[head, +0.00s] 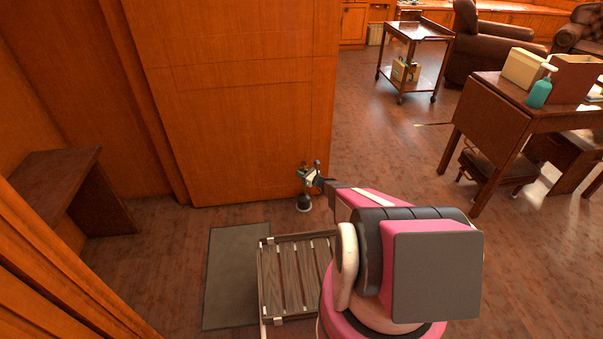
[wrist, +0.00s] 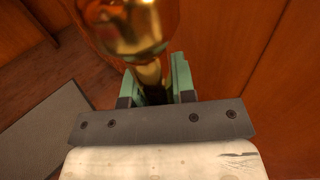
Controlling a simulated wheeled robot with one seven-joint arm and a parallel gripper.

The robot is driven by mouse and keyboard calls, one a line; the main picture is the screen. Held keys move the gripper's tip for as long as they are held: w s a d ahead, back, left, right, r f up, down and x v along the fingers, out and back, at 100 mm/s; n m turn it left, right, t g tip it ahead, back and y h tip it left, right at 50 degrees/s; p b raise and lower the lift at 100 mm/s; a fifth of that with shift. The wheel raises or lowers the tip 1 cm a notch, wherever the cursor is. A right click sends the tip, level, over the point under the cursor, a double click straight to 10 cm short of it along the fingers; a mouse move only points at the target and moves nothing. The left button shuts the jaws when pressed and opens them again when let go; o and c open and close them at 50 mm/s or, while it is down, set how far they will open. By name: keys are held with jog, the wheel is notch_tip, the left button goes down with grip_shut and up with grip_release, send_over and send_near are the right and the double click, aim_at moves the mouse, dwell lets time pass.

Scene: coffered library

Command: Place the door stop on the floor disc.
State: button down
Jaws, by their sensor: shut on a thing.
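The door stop is a shiny brass piece with a round knob (wrist: 135,25) and a narrower stem, seen close up in the wrist view. My gripper (wrist: 158,85) has its green fingers on both sides of the stem and is shut on it. In the head view my gripper (head: 311,178) is near the lower right of the wooden door or panel. Just below it is a small dark piece with a pale round base (head: 304,204) at the floor. I cannot tell whether this is the door stop's lower end, the floor disc, or both, nor whether they touch.
A wooden panel (head: 235,110) stands close behind my gripper. A grey mat (head: 232,275) and a low slatted wooden piece (head: 285,290) lie in front. A bench (head: 60,185) is at left, a drop-leaf table (head: 500,105) and trolley (head: 418,32) at right. The floor between is open.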

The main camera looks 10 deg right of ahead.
jog(key=shift+f, duration=0.1)
jog(key=c, duration=0.9)
grip_release()
jog(key=shift+f, duration=0.1)
jog(key=shift+c, duration=0.2)
